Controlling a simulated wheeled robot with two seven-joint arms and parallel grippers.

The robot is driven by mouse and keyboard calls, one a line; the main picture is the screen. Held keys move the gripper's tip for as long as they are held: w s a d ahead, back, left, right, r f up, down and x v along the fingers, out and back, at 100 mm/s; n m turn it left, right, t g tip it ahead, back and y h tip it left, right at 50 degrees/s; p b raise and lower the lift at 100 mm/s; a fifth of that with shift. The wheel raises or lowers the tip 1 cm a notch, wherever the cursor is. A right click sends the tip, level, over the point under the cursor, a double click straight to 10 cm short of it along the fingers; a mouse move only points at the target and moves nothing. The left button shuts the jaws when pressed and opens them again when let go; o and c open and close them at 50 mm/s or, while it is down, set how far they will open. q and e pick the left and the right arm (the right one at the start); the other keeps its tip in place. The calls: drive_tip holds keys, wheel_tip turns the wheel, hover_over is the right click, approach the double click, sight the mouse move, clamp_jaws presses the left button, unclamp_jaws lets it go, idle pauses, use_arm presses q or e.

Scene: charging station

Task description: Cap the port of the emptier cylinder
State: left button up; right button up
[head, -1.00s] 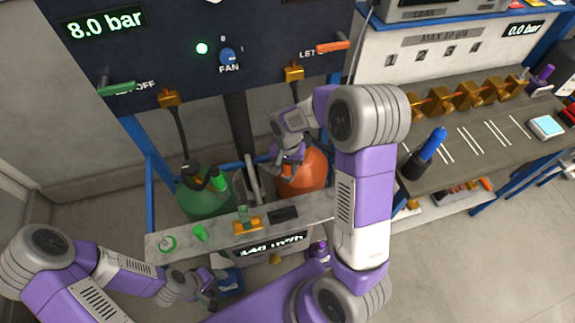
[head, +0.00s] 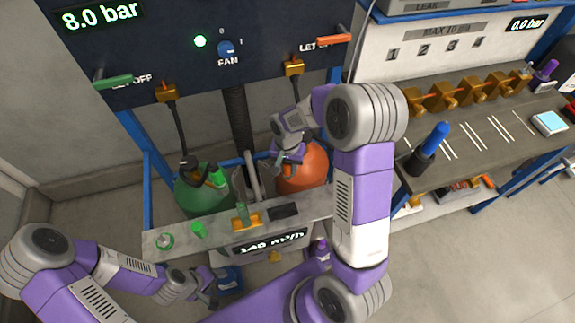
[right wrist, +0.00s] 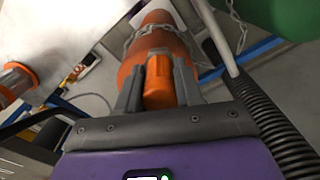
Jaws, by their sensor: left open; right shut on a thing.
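The orange cylinder (head: 305,172) stands behind the narrow shelf in the head view; it also shows in the right wrist view (right wrist: 152,42). My right gripper (head: 290,157) is at its upper left side. In the right wrist view its fingers are shut on an orange cap-like piece (right wrist: 158,82), in front of the cylinder. I cannot tell whether this piece touches the port. The green cylinder (head: 196,203) stands to the left, with a black hose and a bright green piece (head: 217,177) at its top. My left gripper (head: 208,292) is open and empty, low in front of the shelf.
The narrow shelf (head: 320,206) carries a green cap-like piece (head: 198,230), a green ring (head: 167,241) and a brass piece (head: 247,222). The panel (head: 130,50) above reads 8.0 bar. A chain (right wrist: 190,38) hangs near the orange cylinder. A bench (head: 475,135) stands right.

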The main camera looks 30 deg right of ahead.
drive_tip(key=o, duration=1.1)
drive_tip(key=shift+f, duration=0.1)
drive_tip(key=shift+r+p, duration=1.05)
drive_tip(key=shift+r, duration=2.75)
